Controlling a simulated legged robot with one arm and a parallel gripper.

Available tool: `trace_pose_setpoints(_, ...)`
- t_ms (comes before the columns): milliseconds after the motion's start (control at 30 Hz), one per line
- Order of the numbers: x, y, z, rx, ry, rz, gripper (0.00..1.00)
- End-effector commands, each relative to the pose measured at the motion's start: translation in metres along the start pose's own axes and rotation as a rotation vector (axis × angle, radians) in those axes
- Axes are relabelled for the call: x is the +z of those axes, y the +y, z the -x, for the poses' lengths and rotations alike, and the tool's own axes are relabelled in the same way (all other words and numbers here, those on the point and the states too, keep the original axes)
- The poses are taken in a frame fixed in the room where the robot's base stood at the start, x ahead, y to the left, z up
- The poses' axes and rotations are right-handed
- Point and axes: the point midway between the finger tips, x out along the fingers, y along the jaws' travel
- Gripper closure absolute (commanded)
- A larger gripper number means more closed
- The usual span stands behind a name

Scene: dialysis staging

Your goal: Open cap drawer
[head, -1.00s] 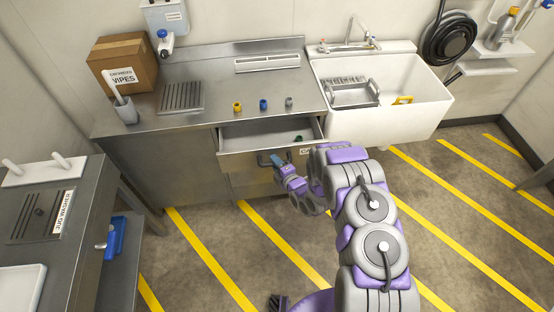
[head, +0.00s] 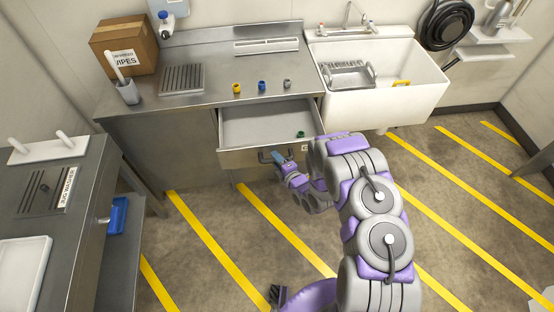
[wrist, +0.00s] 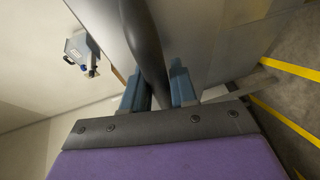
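The cap drawer (head: 262,124) under the steel counter stands pulled out, its inside visible from above. A green cap (head: 301,134) lies in it near the front right corner. The drawer's dark bar handle (head: 264,156) is on the front panel. My gripper (head: 278,158) is at this handle. In the wrist view the handle (wrist: 147,45) runs between the two blue-grey fingers of my gripper (wrist: 160,90), which are closed around it.
On the counter (head: 205,106) stand a yellow cap (head: 237,88), a blue cap (head: 262,85) and a grey cap (head: 287,83). A cardboard box (head: 124,46) is at the back left. A white sink (head: 385,105) adjoins on the right. The striped floor before the drawer is open.

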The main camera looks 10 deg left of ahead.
Motion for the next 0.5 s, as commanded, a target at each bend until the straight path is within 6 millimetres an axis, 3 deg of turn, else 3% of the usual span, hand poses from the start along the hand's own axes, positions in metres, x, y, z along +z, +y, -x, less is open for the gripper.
trace_pose_setpoints(200,-0.0014,-0.0016,0.0011,-0.003,0.001,-0.001,0.54)
trace_pose_setpoints(500,-0.0002,-0.0001,0.0043,-0.001,0.000,-0.001,0.54)
